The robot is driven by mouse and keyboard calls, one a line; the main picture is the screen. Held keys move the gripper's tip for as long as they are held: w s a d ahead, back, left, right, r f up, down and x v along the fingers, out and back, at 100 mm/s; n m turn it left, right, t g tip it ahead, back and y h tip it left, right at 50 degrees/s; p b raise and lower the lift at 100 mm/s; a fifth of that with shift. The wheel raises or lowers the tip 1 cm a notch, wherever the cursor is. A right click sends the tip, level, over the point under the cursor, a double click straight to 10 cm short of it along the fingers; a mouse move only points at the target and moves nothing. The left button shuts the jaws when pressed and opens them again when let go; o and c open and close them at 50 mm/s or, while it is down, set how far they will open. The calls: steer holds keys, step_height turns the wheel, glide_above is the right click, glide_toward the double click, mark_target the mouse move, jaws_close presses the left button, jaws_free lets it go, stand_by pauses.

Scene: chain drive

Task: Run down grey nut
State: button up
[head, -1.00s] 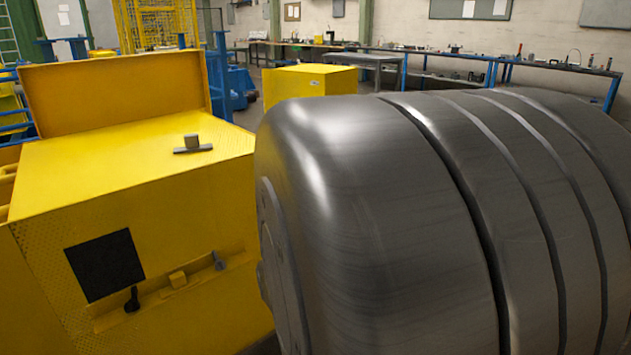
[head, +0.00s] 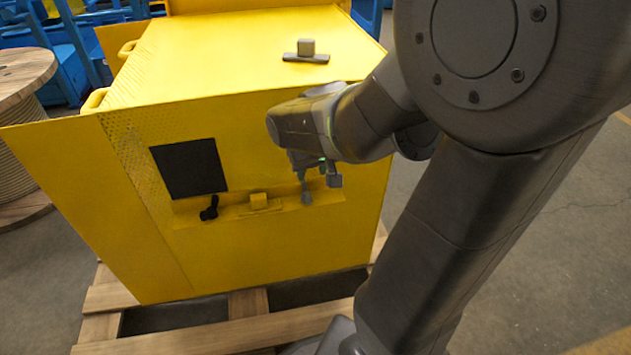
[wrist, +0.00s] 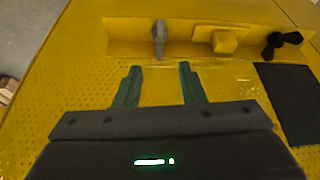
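The grey nut (head: 306,196) sits at the right end of a yellow ledge strip on the front of a yellow machine housing. In the wrist view the grey nut (wrist: 158,38) is narrow and upright, just beyond the fingertips and between their lines. My gripper (head: 316,171) is at the housing front, close above the nut in the head view. In the wrist view my gripper (wrist: 159,69) has its two green-grey fingers apart with nothing between them. I cannot tell the exact gap to the nut.
A yellow block (head: 259,201) and a black knob (head: 209,208) share the strip (head: 236,211). A black panel (head: 189,169) lies above the knob. A grey T-shaped piece (head: 306,51) rests on the housing top. The housing stands on a wooden pallet (head: 200,337).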

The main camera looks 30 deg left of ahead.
mark_target(306, 193)
steer(key=b+x, duration=0.3)
steer(key=x, duration=0.8)
jaws_close()
